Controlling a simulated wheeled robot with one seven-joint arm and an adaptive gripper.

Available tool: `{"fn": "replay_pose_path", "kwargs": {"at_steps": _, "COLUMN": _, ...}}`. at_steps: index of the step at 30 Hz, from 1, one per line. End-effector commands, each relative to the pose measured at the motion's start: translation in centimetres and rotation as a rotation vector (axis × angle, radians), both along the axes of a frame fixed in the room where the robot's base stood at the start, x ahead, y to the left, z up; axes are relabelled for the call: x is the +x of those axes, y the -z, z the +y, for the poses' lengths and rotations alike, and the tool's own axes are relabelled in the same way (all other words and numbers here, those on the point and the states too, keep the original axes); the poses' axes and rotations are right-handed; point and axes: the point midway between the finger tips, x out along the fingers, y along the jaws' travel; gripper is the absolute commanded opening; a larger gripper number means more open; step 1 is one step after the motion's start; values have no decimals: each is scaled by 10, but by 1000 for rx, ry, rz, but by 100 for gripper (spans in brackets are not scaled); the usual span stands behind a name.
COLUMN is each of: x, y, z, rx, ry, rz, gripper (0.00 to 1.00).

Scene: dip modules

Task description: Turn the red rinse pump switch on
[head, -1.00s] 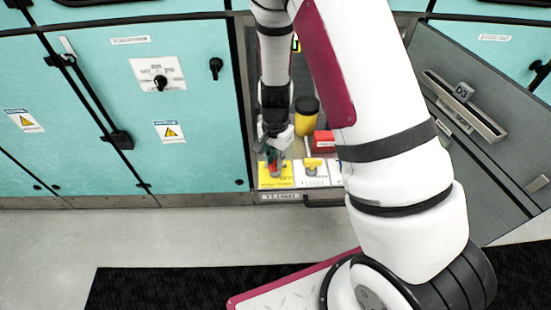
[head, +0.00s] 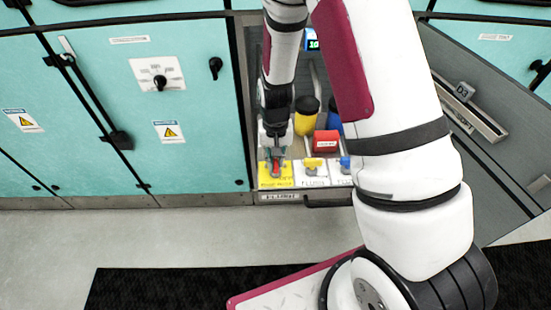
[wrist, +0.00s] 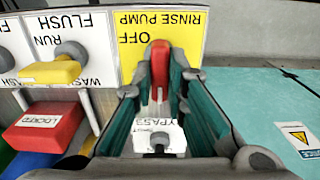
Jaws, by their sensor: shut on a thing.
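The red rinse pump switch (wrist: 160,75) stands on a yellow plate (wrist: 186,33) marked RINSE PUMP and OFF, seen upside down in the wrist view. My gripper (wrist: 161,62) is shut on the switch's red handle, with a dark fingertip on each side. The fingers hide part of the plate and the base of the switch. In the head view my gripper (head: 275,160) points down at the front left of the open bay, over the yellow plate (head: 268,185).
A flush plate with a yellow handle (wrist: 50,70) sits beside the yellow plate. A red block marked LOCKED (wrist: 44,126) is behind it. A yellow, black-topped container (head: 305,118) stands deeper in the bay. A teal cabinet door (head: 200,110) borders the left, an open grey panel (head: 450,70) the right.

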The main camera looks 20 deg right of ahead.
Motion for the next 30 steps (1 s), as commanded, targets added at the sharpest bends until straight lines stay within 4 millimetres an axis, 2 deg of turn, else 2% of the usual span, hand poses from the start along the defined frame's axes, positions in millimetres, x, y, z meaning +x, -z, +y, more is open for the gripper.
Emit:
{"fn": "replay_pose_path", "kwargs": {"at_steps": 15, "x": 1, "y": 0, "z": 0, "rx": -1, "ry": -19, "rz": -2, "gripper": 0}}
{"fn": "replay_pose_path", "kwargs": {"at_steps": 16, "x": 1, "y": 0, "z": 0, "rx": -1, "ry": -19, "rz": -2, "gripper": 20}}
{"fn": "replay_pose_path", "kwargs": {"at_steps": 18, "x": 0, "y": 0, "z": 0, "rx": 0, "ry": -19, "rz": -1, "gripper": 33}}
{"fn": "replay_pose_path", "kwargs": {"at_steps": 30, "x": 1, "y": -6, "z": 0, "rx": -1, "ry": -17, "rz": -2, "gripper": 33}}
